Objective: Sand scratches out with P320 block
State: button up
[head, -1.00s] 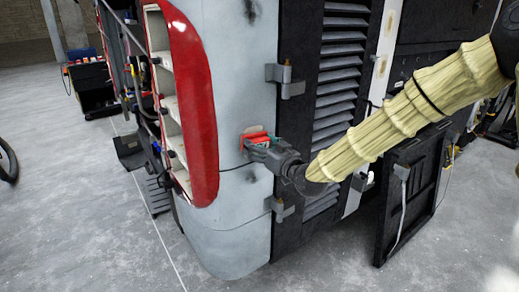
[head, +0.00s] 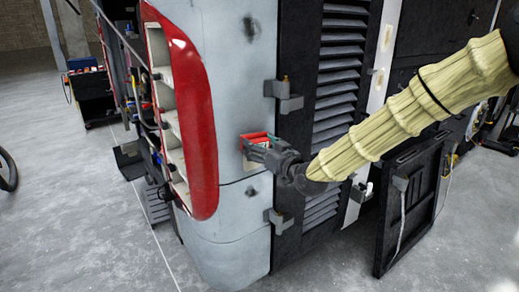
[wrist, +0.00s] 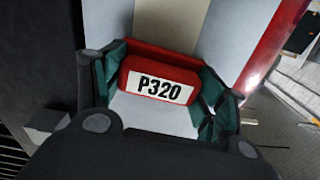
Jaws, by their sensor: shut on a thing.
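The red P320 block (wrist: 160,60) with its black-on-white label sits between the green-padded fingers in the wrist view. In the head view the same block (head: 259,135) is at the pale grey coach corner panel (head: 235,100), above a horizontal seam. My gripper (head: 258,151) is shut on the block, reaching in from the right. The block's working face is hidden, so I cannot tell whether it touches the panel. Dark marks show on the panel near the top (head: 250,27) and just below the seam (head: 251,191); I cannot tell whether they are scratches.
A red tail-light surround (head: 190,110) borders the panel on the left. Dark hinges (head: 284,96) and a black louvred door (head: 335,85) are close on the right. A black panel (head: 408,210) leans farther right. The floor in front is clear.

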jog(key=shift+a+f+b, duration=0.1)
jog(key=shift+f+b, duration=3.75)
jog(key=shift+f, duration=1.6)
jog(key=shift+s+f, duration=0.1)
jog(key=shift+s, duration=0.1)
jog(key=v, duration=0.5)
jog(key=shift+s+d, duration=0.1)
jog(key=shift+d, duration=0.2)
jog(key=shift+v, duration=1.45)
